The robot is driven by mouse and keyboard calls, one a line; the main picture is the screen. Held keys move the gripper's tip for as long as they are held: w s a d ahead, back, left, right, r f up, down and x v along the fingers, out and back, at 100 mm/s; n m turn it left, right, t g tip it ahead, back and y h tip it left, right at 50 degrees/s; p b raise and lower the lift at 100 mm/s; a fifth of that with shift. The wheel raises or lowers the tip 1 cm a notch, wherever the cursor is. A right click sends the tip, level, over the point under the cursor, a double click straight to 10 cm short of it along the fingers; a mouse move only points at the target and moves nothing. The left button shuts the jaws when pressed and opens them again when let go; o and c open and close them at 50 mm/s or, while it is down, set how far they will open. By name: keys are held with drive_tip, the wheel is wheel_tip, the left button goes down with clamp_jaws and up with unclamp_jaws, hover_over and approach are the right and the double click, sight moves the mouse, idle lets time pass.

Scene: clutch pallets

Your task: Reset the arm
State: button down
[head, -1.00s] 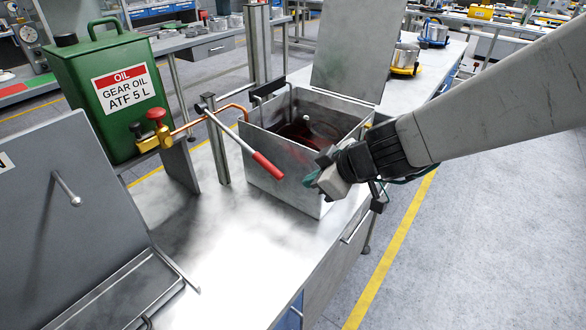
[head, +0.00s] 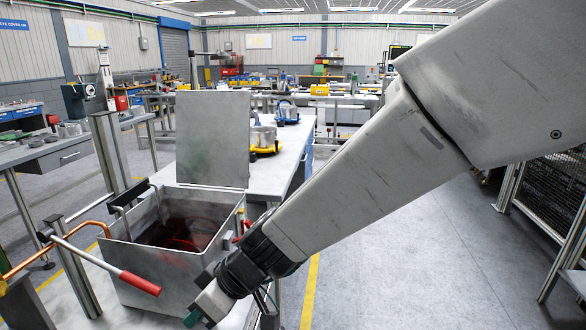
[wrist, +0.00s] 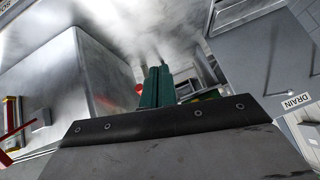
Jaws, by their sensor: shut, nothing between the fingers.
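My gripper (head: 203,312) is at the lower middle of the head view, at the end of my arm, which comes in from the upper right. It is in front of the near right side of an open metal box (head: 165,285) and looks empty. In the wrist view the green fingers of my gripper (wrist: 156,70) are together with nothing between them, over a shiny metal surface. The box's lid (head: 213,140) stands upright. I cannot tell whether the gripper touches the box.
A red-handled lever (head: 138,282) sticks out in front of the box. The workbench (head: 262,172) runs back with yellow-based pots (head: 264,140) on it. Open floor (head: 400,245) lies to the right, before a mesh fence (head: 560,190). The wrist view shows a panel marked DRAIN (wrist: 295,101).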

drive_tip(key=s+d+r+m+h, duration=0.2)
drive_tip(key=d+m, duration=0.3)
drive_tip(key=d, duration=0.9)
drive_tip(key=s+d+r+m+t+h, duration=0.1)
drive_tip(key=s+d+r+m+h, duration=0.2)
drive_tip(key=d, duration=1.2)
drive_tip(key=s+d+r+m+t+h, duration=0.1)
drive_tip(key=s+d+r+m+h, duration=0.2)
drive_tip(key=d, duration=1.2)
drive_tip(key=s+r+m, duration=0.3)
drive_tip(key=m, duration=0.1)
drive_tip(key=shift+s+d, duration=0.2)
